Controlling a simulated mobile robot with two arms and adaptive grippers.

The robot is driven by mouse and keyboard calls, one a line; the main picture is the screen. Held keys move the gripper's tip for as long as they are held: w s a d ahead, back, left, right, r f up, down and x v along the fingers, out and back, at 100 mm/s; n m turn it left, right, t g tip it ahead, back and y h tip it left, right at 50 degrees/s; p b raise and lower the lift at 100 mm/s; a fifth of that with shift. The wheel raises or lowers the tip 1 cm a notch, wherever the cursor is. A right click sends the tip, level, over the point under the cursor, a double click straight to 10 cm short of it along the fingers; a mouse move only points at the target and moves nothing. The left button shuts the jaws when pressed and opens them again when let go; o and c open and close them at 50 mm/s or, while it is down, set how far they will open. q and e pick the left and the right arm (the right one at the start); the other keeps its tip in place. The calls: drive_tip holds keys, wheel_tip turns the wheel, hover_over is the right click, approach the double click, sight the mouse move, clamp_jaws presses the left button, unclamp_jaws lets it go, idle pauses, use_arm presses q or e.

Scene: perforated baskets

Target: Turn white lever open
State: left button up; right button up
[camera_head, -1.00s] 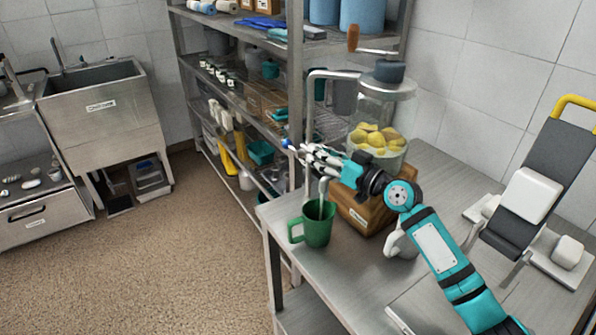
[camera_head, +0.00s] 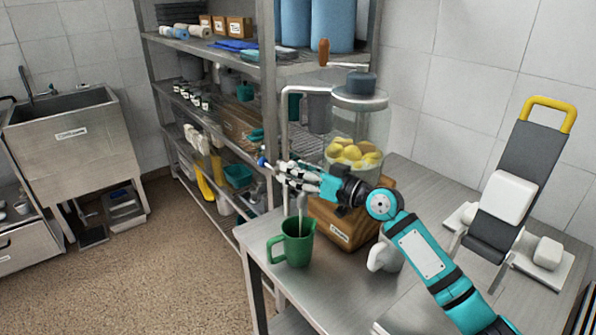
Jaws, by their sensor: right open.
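A glass dispenser (camera_head: 365,128) with yellow fruit inside stands on a wooden box base (camera_head: 338,222) on the steel table. A pale pipe (camera_head: 285,110) runs from its top down its left side. A thin white piece with a blue tip (camera_head: 263,161) shows just left of my right gripper's fingers; it may be the white lever, but I cannot tell for sure. My right gripper (camera_head: 284,172) is open at the front of the dispenser, close to that piece; its fingers hide the part around it. A green jug (camera_head: 294,242) stands below, under a grey spout (camera_head: 303,203). My left gripper is out of view.
A white jug (camera_head: 386,254) stands right of the box, close to my right arm. A grey-and-white device with a yellow handle (camera_head: 548,108) is on the right. Steel shelves (camera_head: 215,130) stand behind, a sink (camera_head: 70,130) at the left. The table's left edge is near the green jug.

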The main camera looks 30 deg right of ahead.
wheel_tip(320, 180, up, 10)
idle(0.5)
